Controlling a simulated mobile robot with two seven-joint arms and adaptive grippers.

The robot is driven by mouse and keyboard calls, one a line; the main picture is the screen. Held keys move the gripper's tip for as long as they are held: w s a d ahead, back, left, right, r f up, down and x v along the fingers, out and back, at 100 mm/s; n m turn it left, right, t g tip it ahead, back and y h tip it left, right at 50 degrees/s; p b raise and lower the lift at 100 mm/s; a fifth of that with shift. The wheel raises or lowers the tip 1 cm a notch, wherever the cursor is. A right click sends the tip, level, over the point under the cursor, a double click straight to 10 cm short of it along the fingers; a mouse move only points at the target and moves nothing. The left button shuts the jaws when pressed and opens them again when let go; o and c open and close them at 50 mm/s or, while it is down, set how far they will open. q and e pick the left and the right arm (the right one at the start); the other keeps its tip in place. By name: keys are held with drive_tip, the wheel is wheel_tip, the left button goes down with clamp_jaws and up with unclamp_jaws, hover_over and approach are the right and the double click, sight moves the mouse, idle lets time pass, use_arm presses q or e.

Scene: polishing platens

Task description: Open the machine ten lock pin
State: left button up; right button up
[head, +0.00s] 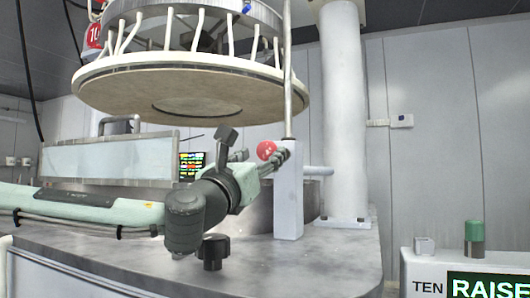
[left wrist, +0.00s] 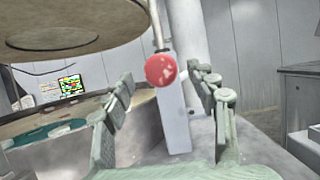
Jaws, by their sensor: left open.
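The lock pin shows as a red ball knob (head: 266,149) at the white post (head: 288,190), beside the thin upright rod that rises from the post. In the left wrist view the red knob (left wrist: 161,69) is near the middle, in front of the post (left wrist: 174,120). My left gripper (head: 262,160) reaches in from the left, its fingers open. In the left wrist view its fingers (left wrist: 165,84) stand spread left and right of the knob, with gaps on both sides. I cannot tell how much depth separates them. My right gripper is not in view.
The large round platen (head: 130,90) hangs above my left arm, with the number tag (head: 95,33) beside it. A thick white column (head: 345,120) stands behind the post. A small screen (head: 192,165) is behind my arm. A control box (head: 430,270) marked TEN RAISE is at the lower right.

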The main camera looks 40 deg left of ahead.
use_arm(q)
drive_tip(key=v, duration=0.4)
idle(0.6)
